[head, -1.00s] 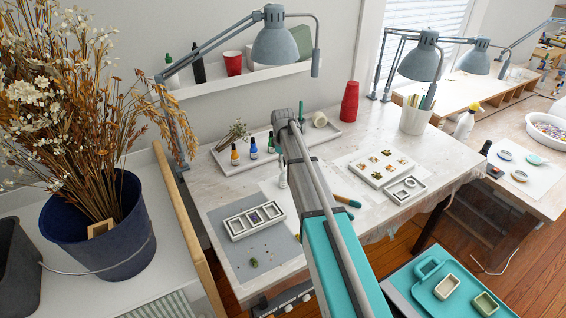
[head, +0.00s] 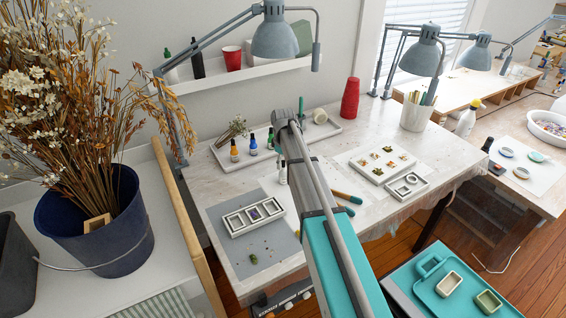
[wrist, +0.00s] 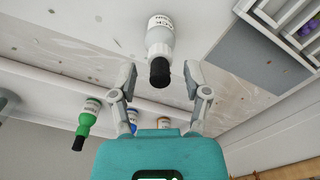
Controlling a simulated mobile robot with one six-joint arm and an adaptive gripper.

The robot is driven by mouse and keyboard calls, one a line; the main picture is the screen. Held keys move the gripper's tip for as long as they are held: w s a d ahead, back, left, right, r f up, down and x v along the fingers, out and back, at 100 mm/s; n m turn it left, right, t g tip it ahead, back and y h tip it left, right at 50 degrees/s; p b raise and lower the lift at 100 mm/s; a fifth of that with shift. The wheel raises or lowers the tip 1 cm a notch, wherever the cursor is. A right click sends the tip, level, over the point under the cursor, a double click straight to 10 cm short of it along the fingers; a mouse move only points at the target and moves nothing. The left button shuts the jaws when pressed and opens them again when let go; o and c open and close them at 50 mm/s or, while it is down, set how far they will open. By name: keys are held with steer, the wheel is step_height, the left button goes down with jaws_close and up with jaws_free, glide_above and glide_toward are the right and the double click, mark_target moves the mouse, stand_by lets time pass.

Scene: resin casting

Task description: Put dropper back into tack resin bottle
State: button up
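A white bottle (wrist: 160,36) with dark lettering ending in "RESIN" stands on the table in the wrist view. A black dropper top (wrist: 160,72) sits at its mouth; whether it is seated fully cannot be told. My gripper (wrist: 159,76) is open, its two fingers on either side of the black top with a gap on each side. In the head view the white bottle (head: 283,175) shows just left of my arm, which hides my gripper.
A tray (head: 222,157) with small colour bottles (head: 253,147) lies behind. A grey mat (head: 276,258) with a white mould (head: 248,216) is at the front left. Brushes (head: 346,198) lie right of my arm. A red cup stack (head: 350,97) stands at the back.

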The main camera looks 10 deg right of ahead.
steer(key=shift+r, duration=0.1)
stand_by(0.3)
step_height(320, 180, up, 11)
steer(key=p, duration=1.1)
stand_by(0.6)
steer(key=s+f+m+b, duration=0.1)
steer(key=s+f+m, duration=0.1)
steer(key=s, duration=0.7)
steer(key=s+a+f+m+b, duration=0.1)
steer(key=s+m, duration=0.3)
steer(key=s, duration=0.6)
steer(key=s+f+m+b, duration=0.2)
steer(key=s+m+b, duration=0.1)
steer(key=s, duration=0.7)
steer(key=shift+a+f, duration=0.3)
steer(key=shift+a, duration=0.1)
stand_by(0.4)
